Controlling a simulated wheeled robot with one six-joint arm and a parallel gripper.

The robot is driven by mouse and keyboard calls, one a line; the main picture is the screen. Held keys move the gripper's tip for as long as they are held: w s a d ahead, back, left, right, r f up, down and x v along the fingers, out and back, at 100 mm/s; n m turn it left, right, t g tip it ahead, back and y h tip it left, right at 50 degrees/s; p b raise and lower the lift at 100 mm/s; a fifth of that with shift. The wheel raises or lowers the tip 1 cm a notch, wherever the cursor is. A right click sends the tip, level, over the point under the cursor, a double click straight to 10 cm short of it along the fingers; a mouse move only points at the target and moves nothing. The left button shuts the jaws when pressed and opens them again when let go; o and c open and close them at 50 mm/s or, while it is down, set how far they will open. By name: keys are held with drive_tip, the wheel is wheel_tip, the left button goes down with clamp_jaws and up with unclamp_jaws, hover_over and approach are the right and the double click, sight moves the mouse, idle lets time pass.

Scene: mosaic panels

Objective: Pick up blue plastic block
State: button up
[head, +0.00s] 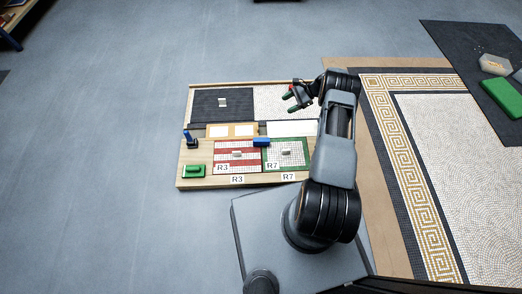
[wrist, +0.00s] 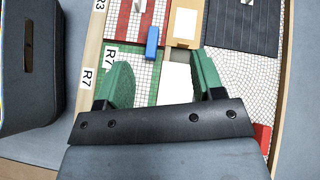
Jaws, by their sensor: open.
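The blue plastic block (head: 262,143) lies on the panel board, at the border between the red-and-white R3 panel and the green-edged R7 panel. In the wrist view the blue block (wrist: 152,42) is upper centre, beyond the fingertips and between their lines. My gripper (head: 289,101) is raised above the far right part of the board, apart from the block. Its green-padded fingers (wrist: 163,78) are spread, with nothing between them.
The wooden board (head: 182,178) holds several mosaic panels with small knobs. A blue-handled item (head: 188,137) and a green block (head: 194,171) stand at its left. A patterned mosaic floor (head: 455,150) lies right, with a dark mat (head: 460,55).

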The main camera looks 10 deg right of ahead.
sight(267, 139)
drive_tip(key=s+f+m+t+y+b, duration=0.1)
drive_tip(key=s+f+m+b, duration=0.15)
drive_tip(key=f, duration=0.65)
drive_tip(key=s+f+m+t+y+b, duration=0.1)
drive_tip(key=f+b, duration=0.2)
drive_tip(key=f, duration=0.7)
drive_tip(key=shift+y, duration=0.3)
drive_tip(key=x, duration=0.6)
drive_tip(key=shift+s+a+f, duration=0.15)
drive_tip(key=shift+s+f, duration=0.1)
drive_tip(key=shift+f, duration=0.3)
drive_tip(key=shift+b+x, duration=0.5)
drive_tip(key=shift+x, duration=2.7)
drive_tip(key=shift+c, duration=0.3)
drive_tip(key=c, duration=0.9)
drive_tip(key=shift+c, duration=0.2)
